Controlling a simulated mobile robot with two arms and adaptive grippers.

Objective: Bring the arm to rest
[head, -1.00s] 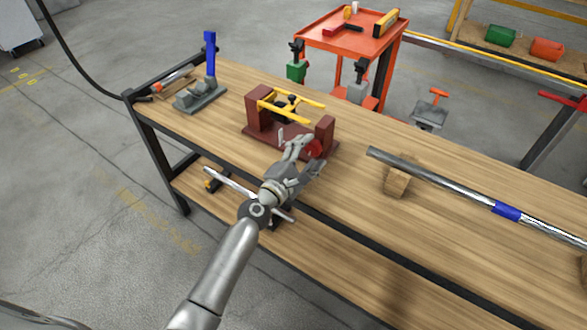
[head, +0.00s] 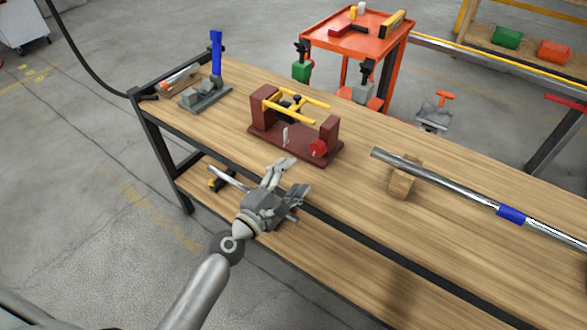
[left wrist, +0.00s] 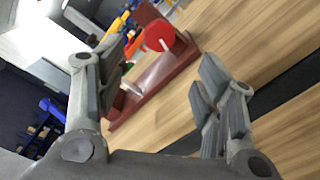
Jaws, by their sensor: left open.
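My left gripper (head: 287,178) is open and empty over the front edge of the wooden workbench (head: 350,215). It is clear of the dark red screw jack fixture (head: 295,141), which stands just beyond it with yellow bars (head: 300,100) and a red knob (head: 318,148). In the left wrist view the spread fingers (left wrist: 165,90) show at both sides, with the fixture (left wrist: 160,85) and its red knob (left wrist: 159,35) beyond them. My right gripper is in neither view.
A grey device with a blue lever (head: 216,55) stands at the bench's far left. A metal bar with a blue band (head: 511,215) rests on a wooden block (head: 403,180) at the right. An orange cart (head: 355,40) stands behind. Bare bench lies between fixture and block.

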